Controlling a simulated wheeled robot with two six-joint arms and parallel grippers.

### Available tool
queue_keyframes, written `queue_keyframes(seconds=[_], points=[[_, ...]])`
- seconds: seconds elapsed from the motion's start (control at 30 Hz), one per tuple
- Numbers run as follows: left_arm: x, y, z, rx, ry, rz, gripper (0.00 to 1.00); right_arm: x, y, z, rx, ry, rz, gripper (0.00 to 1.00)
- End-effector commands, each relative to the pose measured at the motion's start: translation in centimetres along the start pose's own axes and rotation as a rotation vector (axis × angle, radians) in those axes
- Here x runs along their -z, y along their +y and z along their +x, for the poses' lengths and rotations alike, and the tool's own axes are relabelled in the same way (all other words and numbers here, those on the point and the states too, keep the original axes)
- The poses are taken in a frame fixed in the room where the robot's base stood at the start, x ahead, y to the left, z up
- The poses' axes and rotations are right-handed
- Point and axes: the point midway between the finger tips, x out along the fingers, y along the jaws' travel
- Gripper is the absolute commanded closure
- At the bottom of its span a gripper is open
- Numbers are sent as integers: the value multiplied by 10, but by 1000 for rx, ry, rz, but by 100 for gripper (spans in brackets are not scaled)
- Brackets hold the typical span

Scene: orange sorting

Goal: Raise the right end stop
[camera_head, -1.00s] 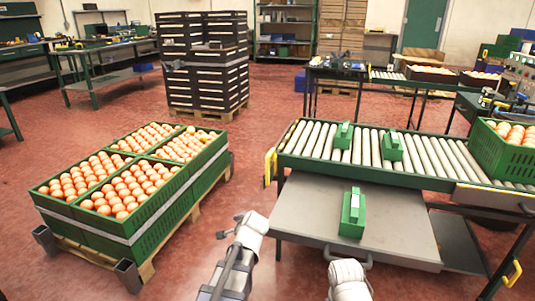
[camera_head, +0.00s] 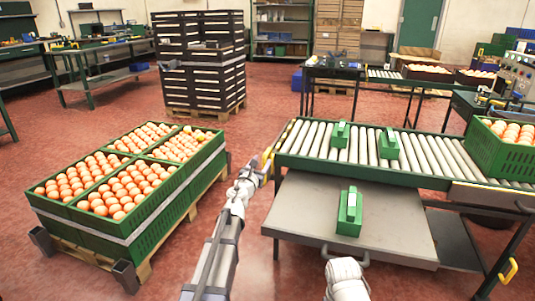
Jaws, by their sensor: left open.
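The roller conveyor (camera_head: 424,150) stands at the right, with a yellow handle-like part (camera_head: 269,154) at its left end. A second yellow handle (camera_head: 508,271) shows low at the right, below the conveyor's right end. I cannot tell which part is the right end stop. My left gripper (camera_head: 262,168) is open, close beside the yellow part at the conveyor's left end; whether they touch is unclear. Of my right arm only a white link shows at the bottom; its gripper is not in view.
Two green blocks (camera_head: 340,134) (camera_head: 388,146) stand on the rollers, and another (camera_head: 349,213) on the grey pull-out shelf (camera_head: 300,208). A green crate of oranges (camera_head: 487,158) sits at the conveyor's right end. Orange-filled crates (camera_head: 170,205) stand on a pallet at the left.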

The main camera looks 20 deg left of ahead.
Motion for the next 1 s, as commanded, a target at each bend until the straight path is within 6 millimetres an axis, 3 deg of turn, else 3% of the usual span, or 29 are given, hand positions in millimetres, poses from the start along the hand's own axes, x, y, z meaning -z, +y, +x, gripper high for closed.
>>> queue_keyframes(seconds=[0.27,0.73,1.0], points=[[0,0,6,5,0,11,48,0,0,0,0,0,0,50],[0,0,70,3,0,8,48,0,0,0,0,0,0,50],[0,-1,79,3,0,7,48,0,0,0,0,0,0,50]])
